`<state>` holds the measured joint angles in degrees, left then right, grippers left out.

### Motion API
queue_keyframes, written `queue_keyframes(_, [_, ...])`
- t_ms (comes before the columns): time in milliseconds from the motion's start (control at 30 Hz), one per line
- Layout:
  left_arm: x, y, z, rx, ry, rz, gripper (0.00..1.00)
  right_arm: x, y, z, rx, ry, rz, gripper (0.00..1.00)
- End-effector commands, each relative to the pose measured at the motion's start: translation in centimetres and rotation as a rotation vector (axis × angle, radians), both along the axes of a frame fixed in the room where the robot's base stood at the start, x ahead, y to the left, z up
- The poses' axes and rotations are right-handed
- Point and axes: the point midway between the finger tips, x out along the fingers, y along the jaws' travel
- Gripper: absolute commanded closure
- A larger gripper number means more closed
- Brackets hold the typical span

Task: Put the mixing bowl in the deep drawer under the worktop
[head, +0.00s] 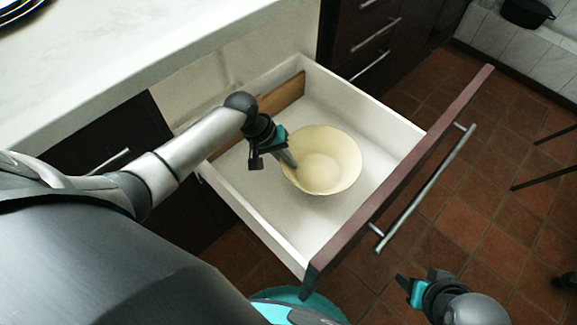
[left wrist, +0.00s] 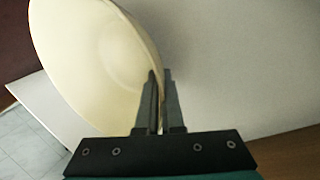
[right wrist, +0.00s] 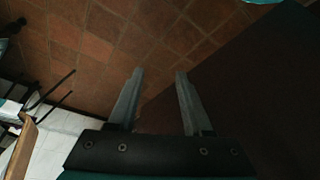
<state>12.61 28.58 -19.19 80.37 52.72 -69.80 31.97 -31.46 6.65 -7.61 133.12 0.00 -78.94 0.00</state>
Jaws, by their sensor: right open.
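The cream mixing bowl (head: 325,162) is upright inside the open deep drawer (head: 370,105), towards its middle. I cannot tell whether it touches the drawer floor. My left gripper (head: 291,160) is at the bowl's left rim. In the left wrist view, its fingers (left wrist: 160,88) are close together with the rim of the bowl (left wrist: 95,55) between them, one finger inside the bowl and one outside. My right gripper (head: 410,290) is outside the drawer, beyond its front. In the right wrist view its fingers (right wrist: 157,80) are apart, with nothing between them.
The pale worktop (head: 130,50) lies to the left, above the drawer. The drawer front has a long metal handle (head: 425,190). Closed dark drawers (head: 365,40) stand behind. A dark pot (head: 527,12) is at the far right. Tiled floor (head: 480,220) is open at right.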

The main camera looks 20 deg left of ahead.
Motion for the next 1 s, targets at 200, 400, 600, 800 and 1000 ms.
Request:
queue_keyframes(200, [0.2, -0.1, -1.5, -0.004, -0.005, 0.001, 1.0, -0.2, 0.0, 1.9, 0.004, -0.029, -0.001, 0.5])
queue_keyframes(400, [0.2, -0.1, -1.6, -0.004, -0.006, 0.002, 1.0, -0.3, -0.1, 2.4, 0.004, -0.033, -0.001, 0.5])
queue_keyframes(600, [0.2, -0.1, -1.6, -0.004, -0.006, 0.002, 1.0, -0.2, -0.1, 2.3, 0.003, -0.033, -0.001, 0.5])
queue_keyframes(800, [0.0, 0.0, -2.1, 0.0, 0.0, 0.0, 0.86, -0.2, 0.0, 2.4, 0.005, -0.037, -0.001, 0.5])
queue_keyframes(1000, [0.0, 0.0, -2.1, 0.0, 0.0, 0.0, 0.66, -0.2, 0.0, 2.4, 0.004, -0.037, -0.001, 0.5])
